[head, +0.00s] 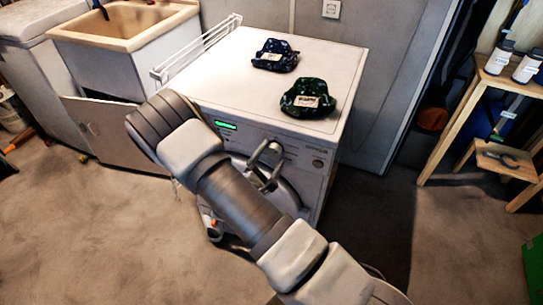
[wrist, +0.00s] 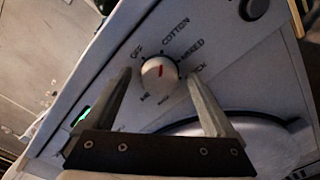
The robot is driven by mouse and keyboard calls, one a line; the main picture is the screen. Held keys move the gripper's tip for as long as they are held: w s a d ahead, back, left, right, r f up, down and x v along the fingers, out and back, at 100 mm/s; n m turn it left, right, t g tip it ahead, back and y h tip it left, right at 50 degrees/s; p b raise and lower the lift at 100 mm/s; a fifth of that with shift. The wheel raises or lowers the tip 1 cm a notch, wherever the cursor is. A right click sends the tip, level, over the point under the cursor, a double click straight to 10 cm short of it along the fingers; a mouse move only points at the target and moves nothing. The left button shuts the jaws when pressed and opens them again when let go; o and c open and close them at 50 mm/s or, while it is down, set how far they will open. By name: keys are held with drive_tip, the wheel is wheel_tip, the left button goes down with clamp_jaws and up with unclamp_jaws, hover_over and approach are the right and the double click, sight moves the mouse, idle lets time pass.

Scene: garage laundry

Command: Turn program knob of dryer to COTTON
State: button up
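The white dryer (head: 330,70) stands at the centre of the head view, with a lit green display (head: 226,125). In the wrist view its round, pale program knob (wrist: 158,84) has a red mark pointing roughly up, between the OFF label (wrist: 137,53) and the COTTON label (wrist: 175,36). My gripper (wrist: 158,77) is open, with one finger on each side of the knob. A gap shows on both sides, and I cannot tell how far the fingertips are from the panel. In the head view my gripper (head: 267,163) is in front of the dryer's panel and the knob is hard to make out.
Two dark patterned caps (head: 276,55) (head: 308,98) lie on the dryer top. A white rack (head: 195,50) and a sink cabinet (head: 125,60) stand left. A wooden shelf (head: 462,110) with jars stands right. A round button (wrist: 254,8) sits further along the panel.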

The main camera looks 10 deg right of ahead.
drive_tip(key=p+v, duration=0.1)
drive_tip(key=v, duration=1.6)
drive_tip(key=shift+s, duration=0.15)
drive_tip(key=shift+r, duration=0.1)
drive_tip(key=s+d+r+m+g+p, duration=0.3)
drive_tip(key=d+r+m+g, duration=0.35)
drive_tip(key=r, duration=0.35)
drive_tip(key=s+d+r+m+g+p, duration=0.3)
drive_tip(key=d+r+m+g, duration=0.4)
drive_tip(key=r, duration=0.4)
drive_tip(key=s+a+r+m+t+y+p, duration=0.1)
drive_tip(key=s+r+m+t+y+p, duration=0.1)
drive_tip(key=r+y, duration=0.3)
drive_tip(key=s+a+r+m+t+y+p, duration=0.2)
drive_tip(key=s+r+m+y+p, duration=0.1)
drive_tip(key=r, duration=1.1)
drive_tip(key=s+y+p, duration=0.1)
drive_tip(key=y, duration=0.1)
drive_tip(key=shift+a+r+y, duration=0.2)
drive_tip(key=shift+r+y, duration=0.1)
